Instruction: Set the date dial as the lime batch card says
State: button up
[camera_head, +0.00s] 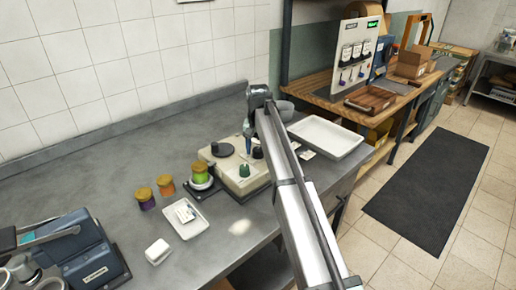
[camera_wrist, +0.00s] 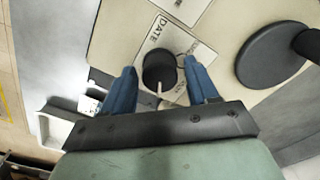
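The date dial (camera_wrist: 158,66) is a round black knob beside a pale plate lettered DATE (camera_wrist: 154,40) in the wrist view. A light pointer mark shows at its lower edge; the scale is too small to read. My gripper (camera_wrist: 160,76) is open, its blue fingers on either side of the dial with gaps showing. In the head view my gripper (camera_head: 247,150) points down over the beige machine (camera_head: 225,168). A lime-green jar (camera_head: 202,184) with an orange lid stands at the machine's left side. Cards (camera_head: 185,212) lie in a small white tray (camera_head: 190,232); their writing is unreadable.
Purple (camera_head: 147,204) and orange (camera_head: 167,189) jars stand left. A white block (camera_head: 157,252) and blue device (camera_head: 85,255) are at front left. A large white tray (camera_head: 325,137) lies right.

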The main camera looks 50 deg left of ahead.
jog(key=c, duration=0.9)
jog(key=shift+n, duration=0.4)
jog(key=n, duration=0.3)
jog(key=shift+n, duration=2)
jog(key=o, duration=1.1)
jog(key=shift+c, duration=0.2)
